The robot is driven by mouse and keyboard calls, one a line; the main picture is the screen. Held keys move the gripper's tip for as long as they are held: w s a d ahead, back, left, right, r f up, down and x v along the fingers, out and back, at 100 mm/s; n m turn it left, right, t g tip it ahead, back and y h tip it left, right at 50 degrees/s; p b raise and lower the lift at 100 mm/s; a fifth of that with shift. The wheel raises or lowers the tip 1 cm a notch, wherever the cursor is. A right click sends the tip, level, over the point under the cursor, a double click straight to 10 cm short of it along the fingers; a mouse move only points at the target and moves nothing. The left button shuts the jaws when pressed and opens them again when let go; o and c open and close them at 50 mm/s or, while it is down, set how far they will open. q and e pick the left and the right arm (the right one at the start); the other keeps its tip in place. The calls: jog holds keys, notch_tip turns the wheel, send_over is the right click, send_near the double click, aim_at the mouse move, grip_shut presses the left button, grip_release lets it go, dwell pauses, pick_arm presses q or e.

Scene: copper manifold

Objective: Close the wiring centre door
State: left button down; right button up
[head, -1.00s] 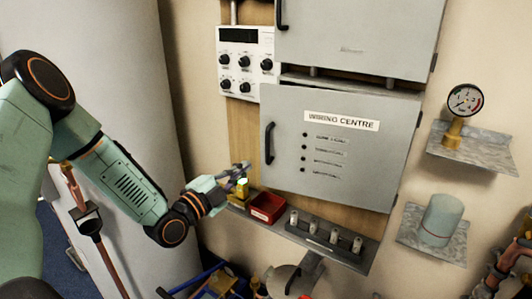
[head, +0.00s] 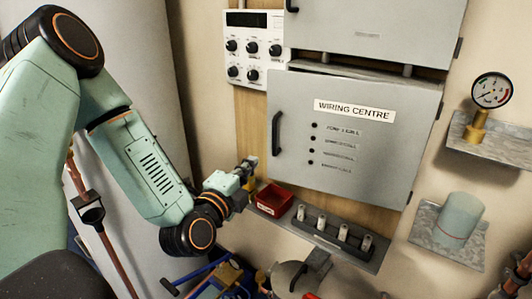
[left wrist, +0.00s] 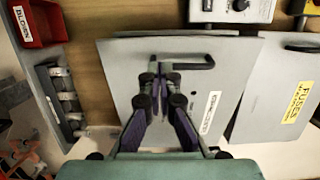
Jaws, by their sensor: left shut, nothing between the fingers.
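The wiring centre door (head: 350,150) is a grey panel with a white label and a black bar handle (head: 277,133) on its left edge. A strip of the box shows above its top edge, and the door looks nearly flush or slightly ajar; I cannot tell which. My left gripper (head: 250,163) is left of and below the handle in the head view. In the left wrist view, its shut, empty fingertips (left wrist: 160,76) overlap the handle (left wrist: 185,62) in front of the door (left wrist: 225,75); contact is unclear. My right gripper is not in view.
A red bin (head: 274,199) and a rack of white-topped pieces (head: 335,232) sit on a shelf below the door. A control panel (head: 252,48) is above left.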

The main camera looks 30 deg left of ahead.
aim_at(269, 144)
pick_arm(q)
jog(key=w, duration=0.2)
jog(key=w+a, duration=0.1)
jog(key=w, duration=0.2)
jog(key=w+b, duration=0.1)
jog(key=w, duration=0.2)
jog(key=shift+w+a, duration=0.15)
jog(key=shift+w+a+f, duration=0.1)
jog(key=shift+w+f, duration=0.05)
jog(key=shift+w, duration=0.2)
jog(key=shift+s+r, duration=0.3)
jog(key=shift+s, duration=0.15)
jog(key=w+a+m+h, duration=0.1)
jog(key=w+h, duration=0.3)
jog(key=w, duration=0.5)
jog(key=shift+r+m+h+b, duration=0.15)
jog(key=shift+m+h+b, duration=0.25)
jog(key=shift+m, duration=0.5)
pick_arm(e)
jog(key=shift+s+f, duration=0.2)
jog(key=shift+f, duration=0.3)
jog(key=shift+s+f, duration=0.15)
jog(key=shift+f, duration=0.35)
pick_arm(q)
jog(key=shift+a, duration=0.1)
jog(key=shift+s, duration=0.1)
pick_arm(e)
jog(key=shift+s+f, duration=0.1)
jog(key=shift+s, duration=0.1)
